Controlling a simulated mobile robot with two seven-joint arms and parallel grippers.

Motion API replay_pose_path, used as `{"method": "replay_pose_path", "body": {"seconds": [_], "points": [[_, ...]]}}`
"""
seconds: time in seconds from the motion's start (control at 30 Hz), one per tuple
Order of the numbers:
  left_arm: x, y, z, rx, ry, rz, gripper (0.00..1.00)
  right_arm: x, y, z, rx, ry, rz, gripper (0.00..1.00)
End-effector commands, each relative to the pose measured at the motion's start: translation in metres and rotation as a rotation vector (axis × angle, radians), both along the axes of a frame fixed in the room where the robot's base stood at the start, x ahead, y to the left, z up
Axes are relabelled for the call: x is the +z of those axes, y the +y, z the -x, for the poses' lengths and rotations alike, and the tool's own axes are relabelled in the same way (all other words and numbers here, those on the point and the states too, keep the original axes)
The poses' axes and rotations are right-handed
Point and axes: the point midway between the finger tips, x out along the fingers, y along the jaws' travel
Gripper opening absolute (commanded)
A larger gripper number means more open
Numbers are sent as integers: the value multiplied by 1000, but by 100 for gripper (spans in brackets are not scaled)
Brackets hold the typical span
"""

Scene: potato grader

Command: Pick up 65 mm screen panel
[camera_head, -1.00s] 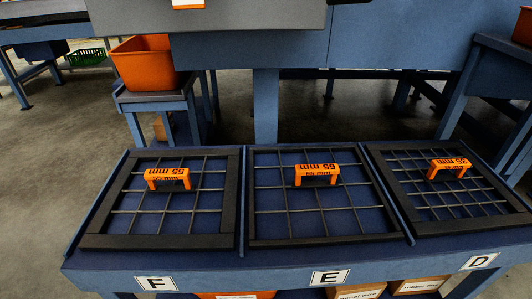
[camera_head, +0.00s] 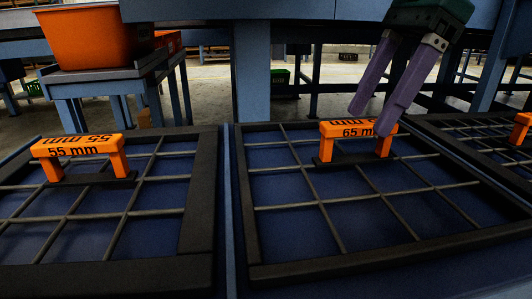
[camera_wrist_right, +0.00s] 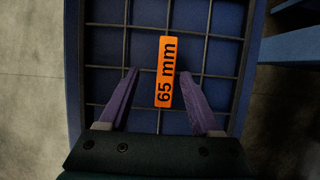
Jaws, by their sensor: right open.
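The 65 mm screen panel (camera_head: 262,272) is a black frame with a wire grid, lying flat in the middle bay. Its orange handle (camera_head: 342,130), marked 65 mm, stands up from the panel. My right gripper (camera_head: 370,125) comes down from the upper right, open and empty, its purple fingers overlapping the handle's right part. In the right wrist view the handle (camera_wrist_right: 165,72) lies between the open fingers (camera_wrist_right: 158,72), with gaps on both sides. Whether the fingers are level with the handle is hard to tell. My left gripper is not in view.
The 55 mm panel (camera_head: 196,230) with its orange handle (camera_head: 78,147) lies to the left. Another panel (camera_head: 450,122) with an orange handle (camera_head: 522,130) lies to the right. An orange bin (camera_head: 85,38) stands on a blue stand behind.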

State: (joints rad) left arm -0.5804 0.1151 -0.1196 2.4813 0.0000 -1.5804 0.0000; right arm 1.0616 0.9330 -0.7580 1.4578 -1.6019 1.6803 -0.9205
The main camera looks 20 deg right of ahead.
Motion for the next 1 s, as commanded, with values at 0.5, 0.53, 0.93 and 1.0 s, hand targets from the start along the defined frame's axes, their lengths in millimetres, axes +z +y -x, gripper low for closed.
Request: {"method": "replay_pose_path", "body": {"seconds": [0.5,0.53,0.93,1.0], "points": [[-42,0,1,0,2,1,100,-64,21,-9,0,0,-3,65],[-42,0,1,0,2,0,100,-65,21,-9,0,0,-3,65],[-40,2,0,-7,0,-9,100,-63,21,-10,0,-1,-3,41],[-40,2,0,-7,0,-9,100,-62,21,-9,0,-1,-3,34]]}}
